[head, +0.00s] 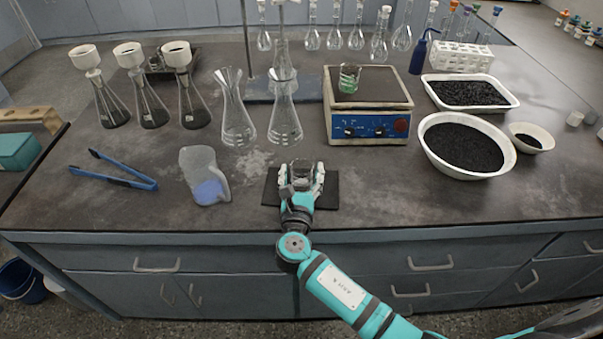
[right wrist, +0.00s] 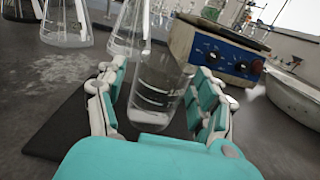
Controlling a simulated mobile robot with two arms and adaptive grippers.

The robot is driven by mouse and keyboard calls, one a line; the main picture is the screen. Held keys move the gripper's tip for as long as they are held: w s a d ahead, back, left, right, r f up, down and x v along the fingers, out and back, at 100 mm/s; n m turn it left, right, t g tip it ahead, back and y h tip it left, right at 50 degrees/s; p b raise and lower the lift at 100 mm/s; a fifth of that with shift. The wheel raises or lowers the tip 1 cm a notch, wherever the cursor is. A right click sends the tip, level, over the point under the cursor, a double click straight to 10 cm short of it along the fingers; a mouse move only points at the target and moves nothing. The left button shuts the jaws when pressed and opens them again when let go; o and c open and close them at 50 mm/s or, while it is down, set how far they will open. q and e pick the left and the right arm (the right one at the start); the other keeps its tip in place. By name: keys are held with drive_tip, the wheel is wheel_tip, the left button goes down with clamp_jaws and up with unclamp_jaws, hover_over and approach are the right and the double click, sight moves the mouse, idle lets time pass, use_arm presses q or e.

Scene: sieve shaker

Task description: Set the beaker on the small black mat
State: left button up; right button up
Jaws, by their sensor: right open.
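The clear glass beaker (right wrist: 158,92) stands upright between the fingers of my right gripper (right wrist: 160,105) in the right wrist view. It has a little pale content or glare at its base. In the head view the beaker (head: 301,172) is over the small black mat (head: 327,188) and appears to rest on it. The mat also shows in the right wrist view (right wrist: 60,135). My right gripper (head: 302,177) is open around the beaker, a finger on each side. My left gripper is out of view.
Two flasks (head: 238,120) stand behind the mat, with a blue-fronted scale (head: 368,126) behind right carrying a small beaker (head: 349,78). A white bowl of black grains (head: 428,158) stands right.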

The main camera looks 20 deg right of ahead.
drive_tip(key=shift+s, duration=0.1)
drive_tip(key=v, duration=1.1)
drive_tip(key=shift+s+a+b, duration=0.15)
drive_tip(key=shift+s+b, duration=0.15)
drive_tip(key=shift+s, duration=0.05)
